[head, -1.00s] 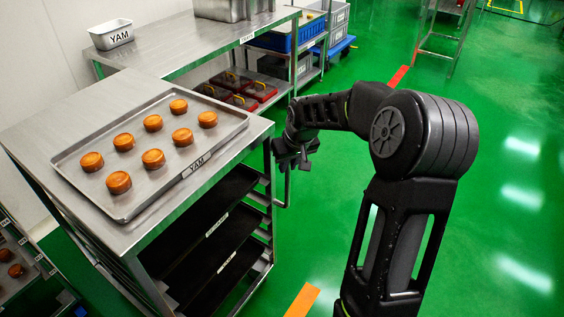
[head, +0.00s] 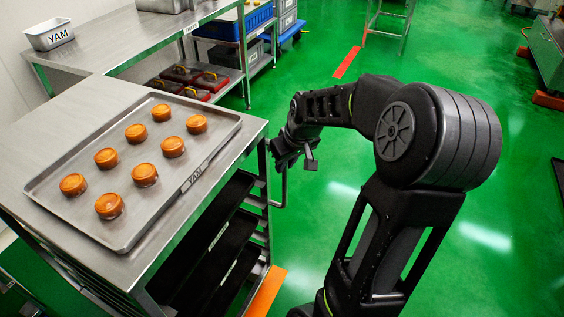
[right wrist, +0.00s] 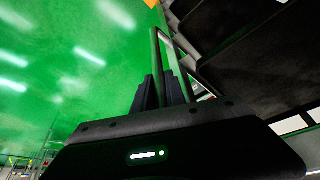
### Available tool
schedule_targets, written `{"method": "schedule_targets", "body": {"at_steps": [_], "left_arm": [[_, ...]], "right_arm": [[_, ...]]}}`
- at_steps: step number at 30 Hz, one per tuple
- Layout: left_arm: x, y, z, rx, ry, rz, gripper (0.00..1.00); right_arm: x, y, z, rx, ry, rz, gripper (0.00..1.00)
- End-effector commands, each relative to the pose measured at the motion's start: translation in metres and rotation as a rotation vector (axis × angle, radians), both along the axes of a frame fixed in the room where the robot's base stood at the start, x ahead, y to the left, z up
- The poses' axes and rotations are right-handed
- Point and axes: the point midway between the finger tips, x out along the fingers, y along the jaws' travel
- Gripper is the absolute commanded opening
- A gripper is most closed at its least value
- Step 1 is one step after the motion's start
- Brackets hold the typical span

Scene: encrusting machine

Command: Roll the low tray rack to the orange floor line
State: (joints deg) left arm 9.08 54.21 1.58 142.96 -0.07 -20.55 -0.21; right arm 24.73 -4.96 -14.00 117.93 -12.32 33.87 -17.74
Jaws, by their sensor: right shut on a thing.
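The low tray rack (head: 262,150) stands at the left in the head view, with a steel top and dark trays (head: 222,240) on its side runners. A tray labelled YAM (head: 150,222) lies on top with several round orange-brown cakes. My right gripper (head: 284,160) is at the rack's right side, shut on its upright bar handle (head: 284,188). In the right wrist view the fingers (right wrist: 160,92) close around the handle (right wrist: 178,55). The orange floor line (head: 265,290) shows beside the rack's lower right side, partly hidden by the rack. My left gripper is out of view.
A steel table (head: 110,50) with a YAM tub (head: 50,35) stands behind the rack. A red floor line (head: 346,62) and a steel stand (head: 388,25) are farther back. Green floor at right is mostly clear.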

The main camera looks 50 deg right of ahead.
Motion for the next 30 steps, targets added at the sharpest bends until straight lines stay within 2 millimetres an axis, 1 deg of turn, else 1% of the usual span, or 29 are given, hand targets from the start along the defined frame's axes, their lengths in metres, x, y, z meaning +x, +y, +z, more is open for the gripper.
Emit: {"method": "schedule_targets", "body": {"at_steps": [4,5,12,13,20,23,26,30], "left_arm": [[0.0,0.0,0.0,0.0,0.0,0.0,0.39],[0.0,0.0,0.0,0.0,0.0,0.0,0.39],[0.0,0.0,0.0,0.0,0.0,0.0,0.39],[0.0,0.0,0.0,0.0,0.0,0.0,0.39],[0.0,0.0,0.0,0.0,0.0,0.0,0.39],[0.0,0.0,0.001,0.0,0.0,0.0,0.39],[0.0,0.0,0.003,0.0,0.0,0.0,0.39],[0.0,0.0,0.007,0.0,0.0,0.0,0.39]], "right_arm": [[0.001,0.0,0.0,-0.001,-0.002,0.0,0.0],[0.001,0.0,0.0,-0.001,-0.002,0.0,0.17],[0.001,0.0,0.0,0.0,-0.001,0.0,0.37],[0.001,0.0,0.0,0.0,-0.001,0.0,0.38],[0.0,0.0,0.001,0.0,0.0,0.0,0.38],[-0.001,0.0,0.004,0.0,-0.001,0.0,0.38],[-0.004,0.001,0.014,-0.001,-0.003,0.0,0.38],[-0.012,0.004,0.035,-0.001,-0.004,0.0,0.38]]}}
